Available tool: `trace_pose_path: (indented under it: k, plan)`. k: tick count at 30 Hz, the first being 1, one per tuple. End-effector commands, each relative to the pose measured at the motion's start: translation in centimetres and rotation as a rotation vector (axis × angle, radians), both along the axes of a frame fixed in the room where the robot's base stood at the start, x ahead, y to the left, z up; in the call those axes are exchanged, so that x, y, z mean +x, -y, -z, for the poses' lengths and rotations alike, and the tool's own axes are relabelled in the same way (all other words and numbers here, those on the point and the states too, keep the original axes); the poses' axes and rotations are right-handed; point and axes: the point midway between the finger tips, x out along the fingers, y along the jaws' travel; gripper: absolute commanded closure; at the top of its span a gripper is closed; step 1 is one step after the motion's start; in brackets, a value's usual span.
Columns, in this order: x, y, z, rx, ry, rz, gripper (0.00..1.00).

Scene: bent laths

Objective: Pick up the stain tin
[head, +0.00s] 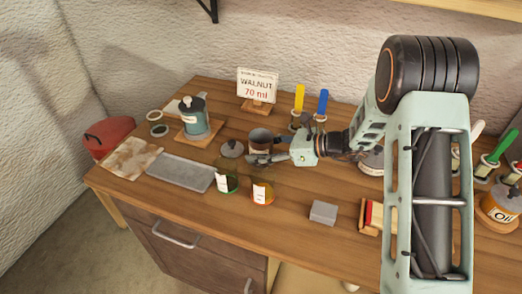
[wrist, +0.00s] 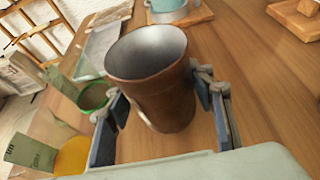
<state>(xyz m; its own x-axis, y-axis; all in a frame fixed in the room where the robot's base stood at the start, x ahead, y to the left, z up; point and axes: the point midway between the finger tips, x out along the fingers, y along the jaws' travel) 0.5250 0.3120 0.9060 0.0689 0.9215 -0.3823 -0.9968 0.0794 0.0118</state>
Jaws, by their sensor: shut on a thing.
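The stain tin appears to be the brown, open-topped tin (head: 260,137) with a grey metal inside, near the middle of the bench in the head view. In the wrist view this tin (wrist: 152,85) stands roughly upright between my fingers, its mouth facing up and its inside looking empty. My gripper (head: 264,157) reaches in from the right and is shut on the tin, one finger on each side. The fingers also show in the wrist view (wrist: 163,98). I cannot tell whether the tin's base touches the wood.
A grey lid (head: 232,149) lies just left of the tin. A green jar (head: 227,180) and an amber jar (head: 262,193) stand in front. A teal pot (head: 194,118), grey tray (head: 180,172) and walnut sign (head: 257,85) are around.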

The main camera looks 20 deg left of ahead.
Motion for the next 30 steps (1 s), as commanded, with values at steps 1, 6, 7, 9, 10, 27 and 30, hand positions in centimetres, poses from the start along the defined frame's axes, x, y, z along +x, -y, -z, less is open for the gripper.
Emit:
trace_pose_path:
  k: [1, 6, 7, 9, 10, 27, 30]
  plan:
    - [0.0, 0.0, -0.1, 0.001, 0.001, 0.0, 0.81]
    - [0.0, 0.0, -0.1, 0.001, 0.001, 0.0, 0.81]
    - [0.0, 0.0, -0.1, 0.001, 0.001, 0.0, 0.81]
    - [0.0, 0.0, -0.2, 0.001, 0.001, 0.0, 0.81]
    - [0.0, 0.0, -0.2, 0.001, 0.001, 0.0, 0.81]
    - [-0.9, 0.0, -4.3, 0.002, 0.002, -0.002, 0.81]
    - [-1.7, 0.1, -5.3, 0.002, 0.002, -0.001, 0.81]
